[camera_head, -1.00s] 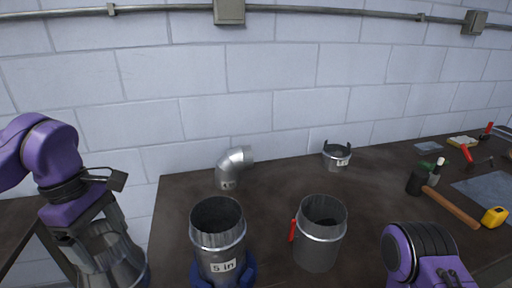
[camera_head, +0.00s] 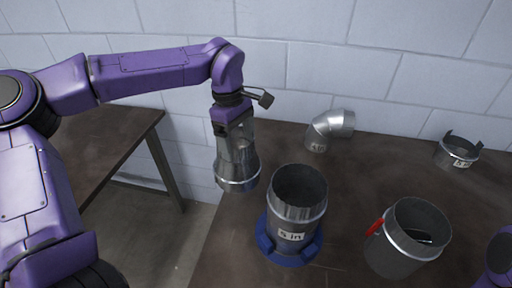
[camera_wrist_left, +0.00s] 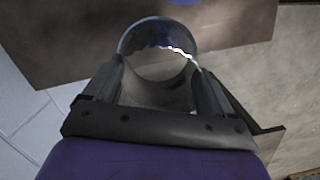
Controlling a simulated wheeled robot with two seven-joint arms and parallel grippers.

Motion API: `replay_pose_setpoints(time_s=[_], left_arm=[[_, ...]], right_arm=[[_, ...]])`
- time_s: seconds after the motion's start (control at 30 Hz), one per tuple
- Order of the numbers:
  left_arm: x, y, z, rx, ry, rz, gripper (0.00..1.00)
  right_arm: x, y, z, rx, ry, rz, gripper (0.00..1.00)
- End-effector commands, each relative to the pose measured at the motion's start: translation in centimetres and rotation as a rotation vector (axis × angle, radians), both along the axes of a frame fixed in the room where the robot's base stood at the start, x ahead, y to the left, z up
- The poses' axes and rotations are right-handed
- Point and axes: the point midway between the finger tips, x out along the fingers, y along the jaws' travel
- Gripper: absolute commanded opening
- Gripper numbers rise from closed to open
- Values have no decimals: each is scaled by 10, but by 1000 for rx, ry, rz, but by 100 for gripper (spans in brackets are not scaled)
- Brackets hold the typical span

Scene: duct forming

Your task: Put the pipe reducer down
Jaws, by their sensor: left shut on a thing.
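The pipe reducer (camera_head: 238,168) is a shiny metal piece that flares to a wide lower rim. My left gripper (camera_head: 235,135) is shut on its narrower upper part. It holds the reducer in the air by the left edge of the dark workbench (camera_head: 245,235), just left of the upright duct marked "5 in" (camera_head: 297,205). In the left wrist view the reducer (camera_wrist_left: 158,35) sits between the two fingers (camera_wrist_left: 160,85), its round opening facing the camera. My right gripper is not visible; only part of my right arm shows at the right edge.
The "5 in" duct stands in a blue ring base (camera_head: 290,252). A second open duct with a red handle (camera_head: 395,250) stands to its right. A metal elbow (camera_head: 328,130) and a short collar (camera_head: 457,153) are behind. Another table (camera_head: 100,140) is at left, across a floor gap.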

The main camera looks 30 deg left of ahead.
Motion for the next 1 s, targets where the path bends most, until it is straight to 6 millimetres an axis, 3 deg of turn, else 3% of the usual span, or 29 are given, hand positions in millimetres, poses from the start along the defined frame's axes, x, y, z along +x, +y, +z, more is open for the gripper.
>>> replay_pose_setpoints(time_s=[0.1, 0.33, 0.63, 0.83, 0.87, 0.9, 1.0], left_arm=[[22, -4, -17, 2, 5, -2, 11], [50, -9, -51, 0, 0, -1, 11], [59, -10, -90, 0, 0, -1, 11], [59, -10, -95, 0, 0, -1, 11], [58, -10, -96, 0, 1, -1, 88], [58, -10, -96, 0, 2, -1, 100], [58, -10, -95, 0, 1, -1, 100]], right_arm=[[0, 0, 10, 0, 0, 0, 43], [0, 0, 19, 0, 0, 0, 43], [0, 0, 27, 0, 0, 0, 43], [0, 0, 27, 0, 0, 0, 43], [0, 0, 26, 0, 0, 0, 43], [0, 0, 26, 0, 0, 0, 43], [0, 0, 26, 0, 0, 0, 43]])
